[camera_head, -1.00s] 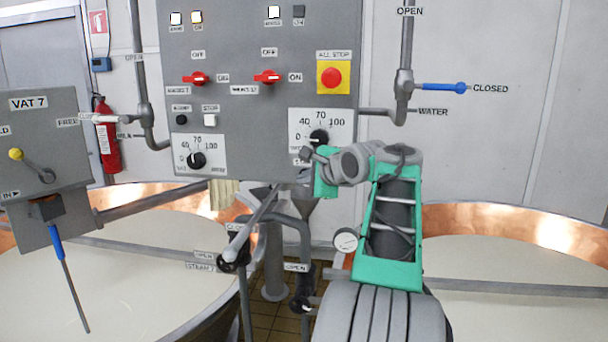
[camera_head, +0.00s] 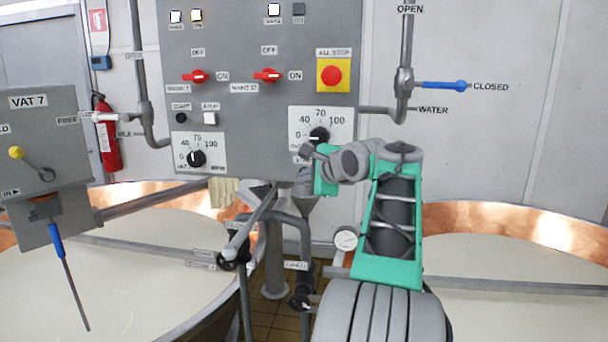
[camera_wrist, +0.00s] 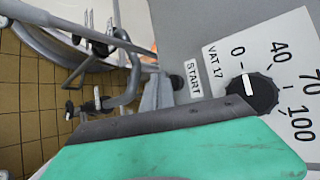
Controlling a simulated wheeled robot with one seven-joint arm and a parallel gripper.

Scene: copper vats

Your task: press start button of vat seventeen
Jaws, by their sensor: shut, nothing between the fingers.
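The vat 17 section is on the grey control panel (camera_head: 235,130); its dial (camera_head: 318,136) shows in the head view and, labelled VAT 17, in the wrist view (camera_wrist: 252,93). A START label (camera_wrist: 193,78) is left of that dial in the wrist view, with a small dark button (camera_wrist: 177,83) beside it. In the head view my arm and gripper cover this button. My gripper (camera_head: 306,152) is shut and empty, close to the panel's lower edge below the dial. In the wrist view a grey tip (camera_wrist: 158,90) lies close to the button; I cannot tell if they touch.
Another start button (camera_head: 181,118) and dial (camera_head: 196,158) sit on the panel's left. A red ALL STOP button (camera_head: 331,75) is above the vat 17 dial. Pipes and a valve lever (camera_head: 250,225) stand below the panel. Copper vats flank my arm.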

